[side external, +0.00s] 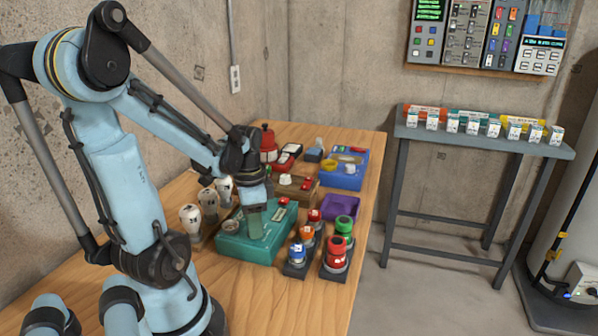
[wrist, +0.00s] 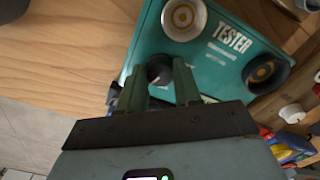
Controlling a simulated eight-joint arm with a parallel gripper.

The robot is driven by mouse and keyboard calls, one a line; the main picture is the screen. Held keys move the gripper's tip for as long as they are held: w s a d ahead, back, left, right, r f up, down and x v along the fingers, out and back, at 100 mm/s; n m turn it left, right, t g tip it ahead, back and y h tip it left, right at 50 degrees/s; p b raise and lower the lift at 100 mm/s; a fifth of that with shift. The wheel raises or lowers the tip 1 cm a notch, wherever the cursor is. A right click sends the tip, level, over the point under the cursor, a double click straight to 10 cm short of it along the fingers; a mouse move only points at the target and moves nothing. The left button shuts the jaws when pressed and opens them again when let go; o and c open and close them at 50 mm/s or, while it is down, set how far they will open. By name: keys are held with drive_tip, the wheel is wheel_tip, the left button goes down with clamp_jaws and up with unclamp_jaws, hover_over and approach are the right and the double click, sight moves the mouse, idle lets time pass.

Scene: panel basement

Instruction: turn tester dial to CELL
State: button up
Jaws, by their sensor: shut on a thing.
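The tester is a teal box (side external: 247,249) on the wooden table; its top, lettered TESTER, also shows in the wrist view (wrist: 215,75). My gripper (side external: 256,228) points down onto the tester's top. In the wrist view, the two green fingers of my gripper (wrist: 166,76) are shut on the dark round dial (wrist: 159,67), one at each side. The dial's pointer and the CELL mark cannot be made out. The tester's top also bears a pale-rimmed round socket (wrist: 184,17) and a dark-rimmed one with a brassy centre (wrist: 264,71).
Pale bulbs (side external: 190,218) stand left of the tester. Red and green capped jars (side external: 338,250) and a blue one (side external: 297,253) stand close at its right in dark holders. A purple tray (side external: 340,207) and a blue bin (side external: 345,179) lie behind. The front table is bare.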

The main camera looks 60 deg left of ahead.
drive_tip(key=o, duration=1)
drive_tip(key=shift+o, duration=0.2)
wheel_tip(320, 180, up, 12)
drive_tip(key=shift+w, duration=0.1)
idle(0.4)
drive_tip(key=w+d+f+n+t, duration=0.1)
drive_tip(key=w+d+t, duration=0.2)
drive_tip(key=d, duration=0.5)
drive_tip(key=w+d+f+n+t, duration=0.1)
drive_tip(key=w+d+f+t, duration=0.1)
drive_tip(key=w+d+t, duration=0.2)
drive_tip(key=w+d, duration=0.2)
drive_tip(key=d, duration=0.2)
drive_tip(key=shift+w+d+f, duration=0.15)
drive_tip(key=shift+d+f, duration=0.1)
drive_tip(key=shift+d, duration=0.15)
